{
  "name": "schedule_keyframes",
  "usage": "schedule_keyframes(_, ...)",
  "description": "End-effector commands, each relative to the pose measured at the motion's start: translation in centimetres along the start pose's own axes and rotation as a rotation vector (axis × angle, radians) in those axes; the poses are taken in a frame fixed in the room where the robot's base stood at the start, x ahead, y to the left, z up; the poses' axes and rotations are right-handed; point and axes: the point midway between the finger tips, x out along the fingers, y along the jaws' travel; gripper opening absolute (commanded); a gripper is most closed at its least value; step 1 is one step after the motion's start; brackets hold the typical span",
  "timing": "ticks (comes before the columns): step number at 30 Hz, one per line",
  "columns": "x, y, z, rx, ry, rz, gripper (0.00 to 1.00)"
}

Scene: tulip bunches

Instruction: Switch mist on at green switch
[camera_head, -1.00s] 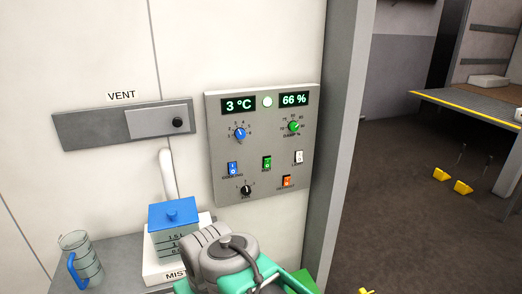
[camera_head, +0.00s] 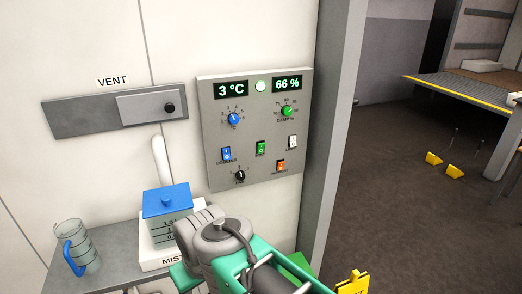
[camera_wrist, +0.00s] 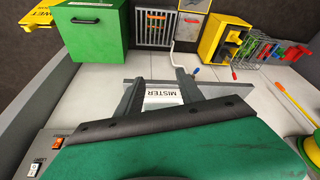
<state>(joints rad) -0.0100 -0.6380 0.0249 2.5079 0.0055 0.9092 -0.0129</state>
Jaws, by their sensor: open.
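The green switch (camera_head: 262,148) sits in the middle of the grey control panel (camera_head: 212,120), in the head view; its label is too small to read surely. The white-based mister (camera_head: 160,258), with a blue-lidded tank (camera_head: 167,202), stands on the shelf below the panel's left side. My gripper (camera_wrist: 155,80) is open and empty in the wrist view. The mister's base (camera_wrist: 163,94) shows between and beyond its fingers. In the head view my arm is below the panel and hides the fingers. The green switch is not in the wrist view.
A blue switch (camera_head: 226,154), orange switch (camera_head: 281,166), white switch (camera_head: 292,142) and knobs surround the green one. A jug (camera_head: 77,247) stands on the shelf. A door frame (camera_head: 330,130) rises right of the panel. The wrist view shows a green bin (camera_wrist: 84,38) and yellow box (camera_wrist: 222,40).

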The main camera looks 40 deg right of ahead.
Motion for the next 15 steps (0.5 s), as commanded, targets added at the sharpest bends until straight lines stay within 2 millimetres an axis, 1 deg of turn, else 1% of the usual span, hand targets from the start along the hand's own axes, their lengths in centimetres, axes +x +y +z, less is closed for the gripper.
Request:
schedule_keyframes(1, 0.00, 0.00, 0.00, 0.000, 0.000, 0.000, 0.39)
schedule_keyframes(2, 0.00, 0.00, 0.00, 0.000, 0.000, 0.000, 0.37)
schedule_keyframes(15, 0.00, 0.00, 0.00, 0.000, 0.000, 0.000, 0.01)
